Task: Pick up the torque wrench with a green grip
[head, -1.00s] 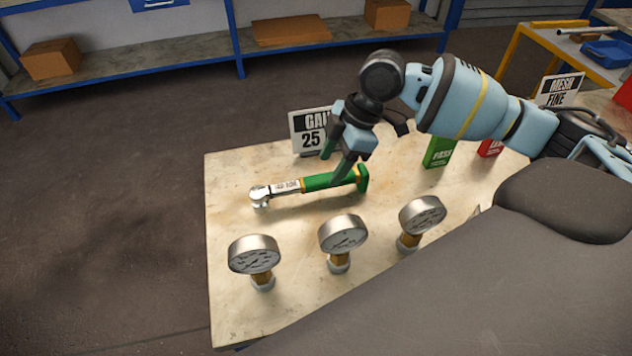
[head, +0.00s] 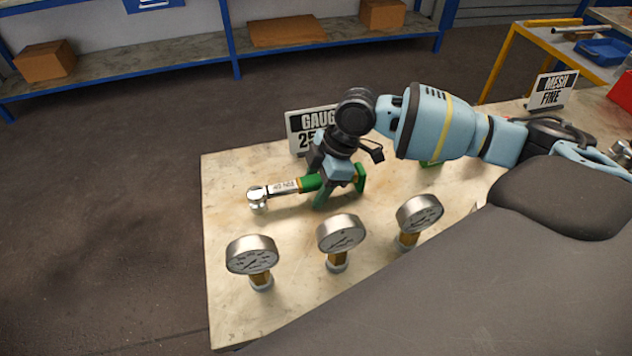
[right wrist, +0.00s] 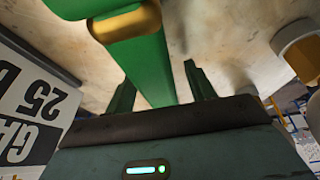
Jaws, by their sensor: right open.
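The torque wrench (head: 284,187) lies on the pale bench top, its silver head to the left and its green grip (head: 361,178) to the right. My right gripper (head: 318,182) is open and low over the wrench, and it hides part of the grip. In the right wrist view the green grip (right wrist: 150,65) runs between the two spread fingers (right wrist: 160,82). I cannot tell whether either finger touches it. My left gripper is not in view.
Three pressure gauges (head: 341,234) stand upright along the near side of the bench (head: 228,215). A gauge sign (head: 298,132) stands just behind the gripper. A green box (head: 430,163) is mostly hidden by my arm. A mesh sign (head: 553,91) stands farther right.

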